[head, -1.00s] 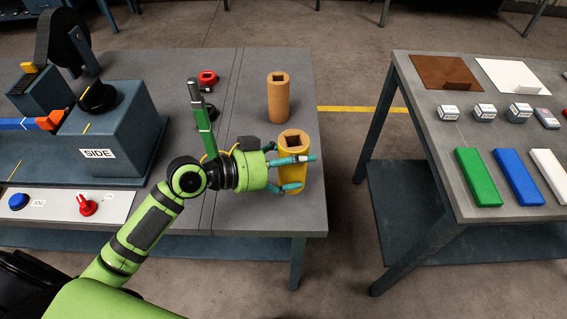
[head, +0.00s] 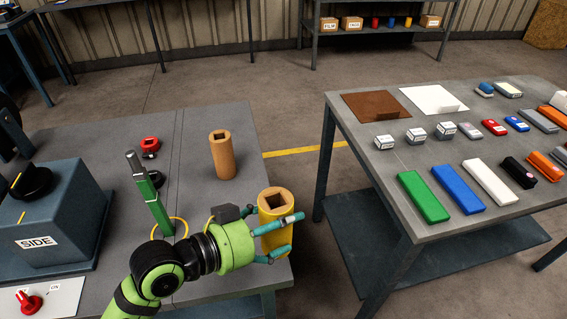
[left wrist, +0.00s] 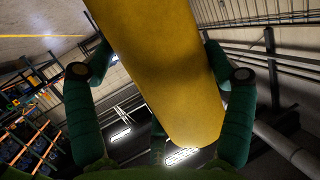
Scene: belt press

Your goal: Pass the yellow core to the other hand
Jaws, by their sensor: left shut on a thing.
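The yellow core (head: 275,221) is an upright cylinder with a square hole in its tan top. It is at the right edge of the left table in the head view. My left gripper (head: 277,241) is shut around its side, with teal fingers on both sides. In the left wrist view the yellow core (left wrist: 165,70) fills the middle between the dark green fingers (left wrist: 160,95). I cannot tell whether its base touches the table. My right gripper is in neither view.
A tan core (head: 222,156) stands behind on the left table (head: 200,115). A green-handled tool (head: 150,200) stands left of my gripper. The grey machine block (head: 60,215) is further left. A gap of floor separates the right table (head: 400,240), which holds colored bars and small boxes.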

